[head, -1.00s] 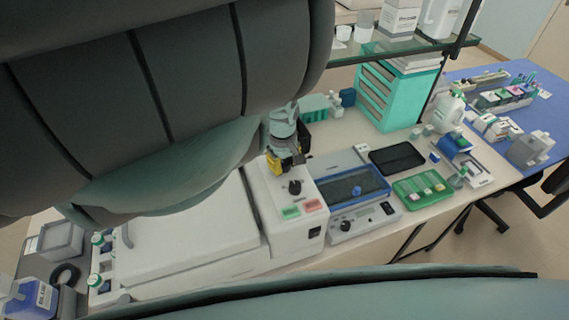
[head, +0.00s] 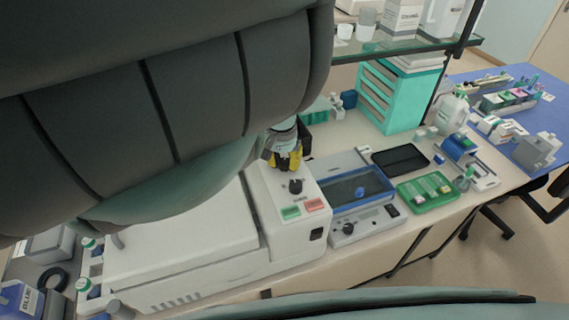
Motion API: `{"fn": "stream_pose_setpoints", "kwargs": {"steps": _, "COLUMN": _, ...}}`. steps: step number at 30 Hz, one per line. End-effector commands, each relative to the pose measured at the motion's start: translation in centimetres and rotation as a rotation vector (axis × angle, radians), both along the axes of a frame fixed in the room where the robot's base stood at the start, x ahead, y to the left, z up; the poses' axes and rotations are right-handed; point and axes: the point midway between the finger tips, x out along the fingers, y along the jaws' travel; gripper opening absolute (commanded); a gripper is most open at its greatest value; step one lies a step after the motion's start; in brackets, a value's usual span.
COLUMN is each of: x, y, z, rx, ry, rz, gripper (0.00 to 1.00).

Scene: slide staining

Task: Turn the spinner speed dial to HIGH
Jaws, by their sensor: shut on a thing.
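The spinner is the white machine with the large flat lid (head: 180,225). Its control panel (head: 272,203) carries a black knob (head: 296,187), a green button (head: 291,212) and a red button (head: 314,205). My gripper (head: 289,170), with yellow parts, points down at the panel's rear, just behind the visible black knob and apart from it in the picture. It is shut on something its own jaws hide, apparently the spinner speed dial. The dial's marks and setting cannot be read.
Right of the spinner stands a blue-rimmed bath (head: 362,202) with its own knob (head: 348,228). Beyond are a black tray (head: 401,158) and a green slide tray (head: 405,200). A teal drawer rack (head: 402,95) and a glass shelf (head: 400,49) stand behind.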

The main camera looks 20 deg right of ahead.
Motion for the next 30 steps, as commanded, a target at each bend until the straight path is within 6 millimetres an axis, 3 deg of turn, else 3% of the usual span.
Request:
{"fn": "stream_pose_setpoints", "kwargs": {"steps": 12, "x": -0.07, "y": 0.20, "z": -0.19, "rx": 0.004, "ry": 0.005, "rz": -0.223, "gripper": 0.00}}
{"fn": "stream_pose_setpoints", "kwargs": {"steps": 30, "x": -0.05, "y": 0.23, "z": -0.12, "rx": 0.004, "ry": 0.005, "rz": -0.266, "gripper": 0.00}}
